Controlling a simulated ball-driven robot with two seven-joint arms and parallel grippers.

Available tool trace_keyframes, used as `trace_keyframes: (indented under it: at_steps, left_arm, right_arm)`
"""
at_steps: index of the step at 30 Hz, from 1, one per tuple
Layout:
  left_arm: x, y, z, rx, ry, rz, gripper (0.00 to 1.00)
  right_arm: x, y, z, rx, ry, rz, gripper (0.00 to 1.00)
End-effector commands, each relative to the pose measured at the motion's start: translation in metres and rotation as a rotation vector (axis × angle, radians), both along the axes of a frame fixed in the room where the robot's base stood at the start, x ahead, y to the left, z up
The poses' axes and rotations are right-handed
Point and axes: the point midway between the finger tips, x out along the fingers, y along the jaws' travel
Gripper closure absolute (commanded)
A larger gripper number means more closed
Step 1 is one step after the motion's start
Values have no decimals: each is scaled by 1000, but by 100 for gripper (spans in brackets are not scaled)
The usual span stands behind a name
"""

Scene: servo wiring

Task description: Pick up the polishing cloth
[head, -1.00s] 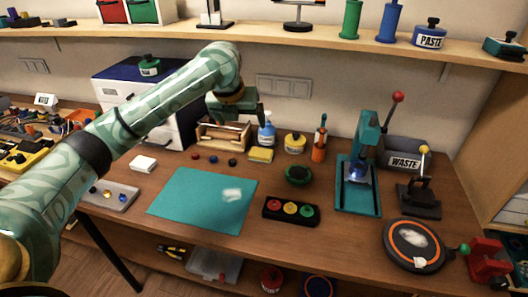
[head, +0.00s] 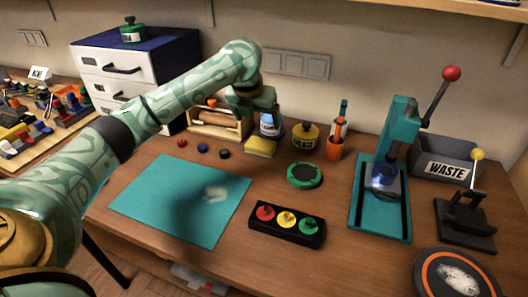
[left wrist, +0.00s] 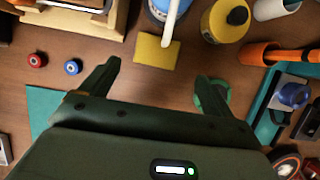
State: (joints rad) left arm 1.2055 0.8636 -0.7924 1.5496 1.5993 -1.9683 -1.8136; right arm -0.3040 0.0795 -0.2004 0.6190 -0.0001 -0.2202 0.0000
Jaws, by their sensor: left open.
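A yellow, block-like pad (head: 262,147), apparently the polishing cloth, lies flat on the wooden bench in front of a blue-and-white bottle (head: 270,126). In the left wrist view the yellow pad (left wrist: 155,52) lies just beyond the space between the fingertips, apart from both. My left gripper (head: 262,103) hangs above the bench near the bottle, partly covering it. In the left wrist view my left gripper (left wrist: 158,72) is open, with nothing between its fingers. My right gripper is in neither view.
A wooden rack (head: 215,130) stands left of the pad and a yellow jar (head: 304,137) to its right. Red, blue and dark knobs lie left of it. A green round object (head: 305,175), teal mat (head: 160,205) and three-button box (head: 287,223) are nearer. A teal press (head: 398,135) stands right.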

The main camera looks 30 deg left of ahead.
Motion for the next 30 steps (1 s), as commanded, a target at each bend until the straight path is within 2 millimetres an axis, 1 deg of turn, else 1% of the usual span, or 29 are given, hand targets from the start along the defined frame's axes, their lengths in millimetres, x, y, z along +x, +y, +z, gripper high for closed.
trace_keyframes:
  at_steps: [1, 3, 6, 14, 21, 22, 24, 30]
  left_arm:
    - [6, 1, -24, -2, 10, 0, 12]
    - [12, 3, -39, -1, 9, 2, 12]
    - [18, 4, -53, 0, 7, -1, 12]
    - [25, 7, -65, -1, 3, 0, 12]
    - [38, 12, -104, 1, 9, 0, 12]
    - [40, 13, -108, 1, 7, 0, 12]
    - [42, 13, -110, 0, 4, -1, 12]
    - [42, 14, -105, 1, 0, 0, 12]
  right_arm:
    - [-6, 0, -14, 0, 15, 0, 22]
    - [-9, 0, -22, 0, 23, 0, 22]
    - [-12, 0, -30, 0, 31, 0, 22]
    - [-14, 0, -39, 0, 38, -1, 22]
    - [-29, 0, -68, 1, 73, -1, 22]
    - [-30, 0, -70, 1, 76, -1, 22]
    - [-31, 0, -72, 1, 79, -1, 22]
    - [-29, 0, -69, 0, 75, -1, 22]
